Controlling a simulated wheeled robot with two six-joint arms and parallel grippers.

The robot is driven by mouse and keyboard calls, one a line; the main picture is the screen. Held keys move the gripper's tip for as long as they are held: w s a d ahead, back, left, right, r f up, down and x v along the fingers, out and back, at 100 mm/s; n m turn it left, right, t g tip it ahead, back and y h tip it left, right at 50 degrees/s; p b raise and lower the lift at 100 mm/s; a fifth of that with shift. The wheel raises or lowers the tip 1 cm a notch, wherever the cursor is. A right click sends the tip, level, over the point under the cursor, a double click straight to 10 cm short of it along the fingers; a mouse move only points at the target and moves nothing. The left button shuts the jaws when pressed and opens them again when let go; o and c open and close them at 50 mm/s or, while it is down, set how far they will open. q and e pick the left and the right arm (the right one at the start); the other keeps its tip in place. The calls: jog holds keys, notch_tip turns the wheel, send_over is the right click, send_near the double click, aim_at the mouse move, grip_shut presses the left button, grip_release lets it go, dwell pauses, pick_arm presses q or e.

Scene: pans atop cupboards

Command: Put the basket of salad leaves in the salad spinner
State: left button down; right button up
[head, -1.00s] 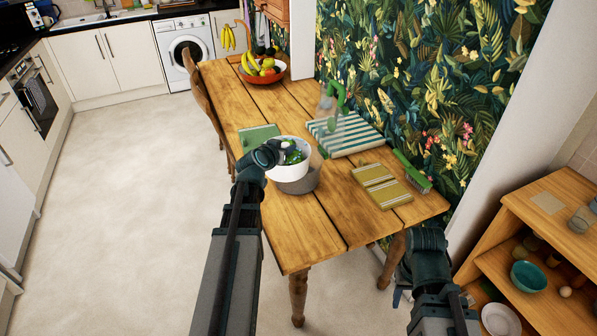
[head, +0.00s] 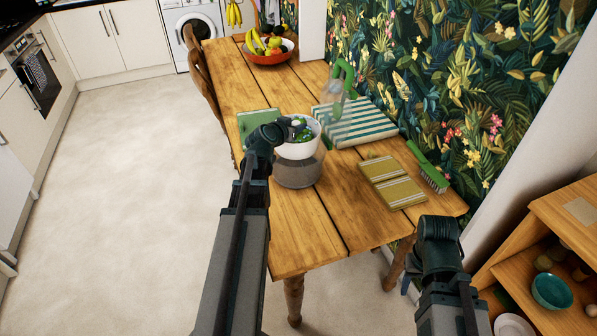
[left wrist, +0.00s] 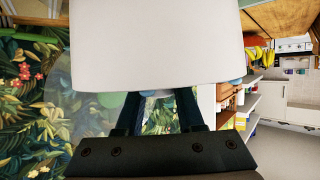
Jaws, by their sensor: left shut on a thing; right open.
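A white basket (head: 300,150) of green salad leaves (head: 301,133) is upright in my left gripper (head: 292,127), which is shut on its rim. The basket is centred over the grey, see-through salad spinner bowl (head: 298,176) on the wooden table. Its lower edge overlaps the bowl's top; I cannot tell how far inside it is. In the left wrist view the white basket wall (left wrist: 160,40) fills the upper middle, above the gripper fingers (left wrist: 160,105). A clear lid with a green handle (head: 345,75) is at the striped cloth. My right gripper (head: 438,230) is open and empty, off the table's near right corner.
A striped cloth (head: 356,124), a green cloth (head: 255,121), an olive folded cloth (head: 392,184) and a green brush (head: 428,166) lie on the table (head: 305,235). A fruit bowl (head: 270,57) is at the far end. A wooden shelf unit (head: 565,215) stands at right.

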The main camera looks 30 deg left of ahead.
aim_at(287, 156)
pick_arm(q)
jog(key=shift+w+f, duration=0.15)
jog(key=shift+f, duration=0.15)
notch_tip(287, 156, down, 10)
jog(key=b, duration=1)
jog(key=shift+f, duration=0.15)
jog(key=c, duration=0.5)
grip_release()
jog(key=shift+r, duration=0.3)
jog(key=p+v, duration=0.4)
jog(key=v, duration=0.8)
jog(key=shift+f, duration=0.15)
